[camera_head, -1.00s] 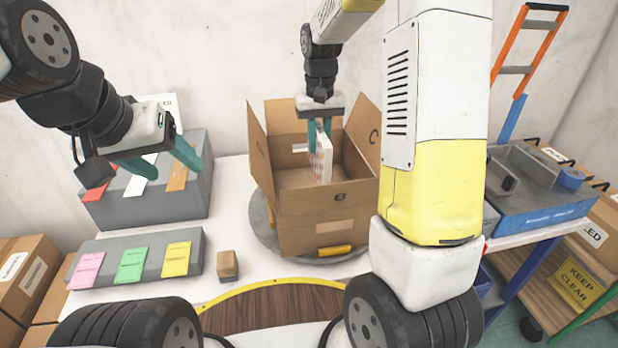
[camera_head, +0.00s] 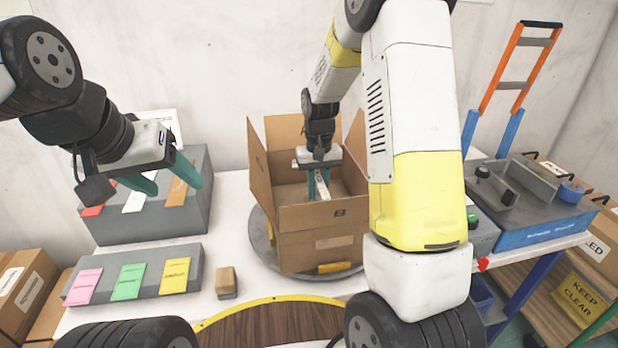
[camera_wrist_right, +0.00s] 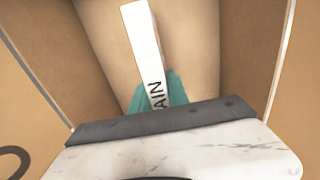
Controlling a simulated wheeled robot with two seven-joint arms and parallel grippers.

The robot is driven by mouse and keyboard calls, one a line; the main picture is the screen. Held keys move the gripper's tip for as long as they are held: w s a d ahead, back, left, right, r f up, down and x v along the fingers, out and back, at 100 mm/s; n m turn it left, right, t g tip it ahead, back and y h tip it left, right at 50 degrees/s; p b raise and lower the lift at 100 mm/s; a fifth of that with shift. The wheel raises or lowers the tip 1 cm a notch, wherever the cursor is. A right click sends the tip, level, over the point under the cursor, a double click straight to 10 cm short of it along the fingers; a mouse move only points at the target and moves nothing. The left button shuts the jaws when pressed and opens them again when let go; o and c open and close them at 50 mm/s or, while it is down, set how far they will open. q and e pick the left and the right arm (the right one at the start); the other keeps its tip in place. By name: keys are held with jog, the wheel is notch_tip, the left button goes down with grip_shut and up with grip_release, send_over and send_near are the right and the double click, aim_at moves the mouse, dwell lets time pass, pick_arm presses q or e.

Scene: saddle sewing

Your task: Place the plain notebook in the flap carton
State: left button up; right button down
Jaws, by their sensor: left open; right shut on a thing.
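The flap carton (camera_head: 322,250) stands open on a round grey turntable, its flaps raised. My right gripper (camera_head: 319,190) reaches down inside it. The gripper is shut on the plain notebook (camera_head: 322,184), a thin white thing seen edge-on between the teal fingers. In the right wrist view the notebook (camera_wrist_right: 146,50) stands on edge with the letters "AIN" readable, and the carton walls (camera_wrist_right: 45,60) are on both sides. I cannot tell whether the notebook touches the carton floor. My left gripper (camera_head: 168,178) is open and empty above the grey stepped rack, left of the carton.
The grey stepped rack (camera_head: 140,225) holds colored cards. A lower grey block (camera_head: 190,272) has pink, green and yellow cards. A small wooden block (camera_head: 226,281) sits left of the turntable (camera_head: 262,240). A blue-edged tray (camera_head: 530,230) stands at the right.

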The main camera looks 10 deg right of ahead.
jog(key=shift+f, duration=0.15)
jog(key=c, duration=1.3)
grip_release()
jog(key=shift+o, duration=0.2)
notch_tip(320, 180, up, 12)
jog(key=shift+f, duration=0.1)
jog(key=shift+r, duration=0.35)
jog(key=s+r+t+y, duration=0.1)
jog(key=s+r+t, duration=0.2)
jog(key=s, duration=0.8)
jog(key=s+r+t+y, duration=0.1)
jog(key=s+r+t, duration=0.2)
jog(key=s+r, duration=0.3)
jog(key=s, duration=0.5)
jog(key=shift+s+r, duration=0.2)
jog(key=shift+s, duration=0.2)
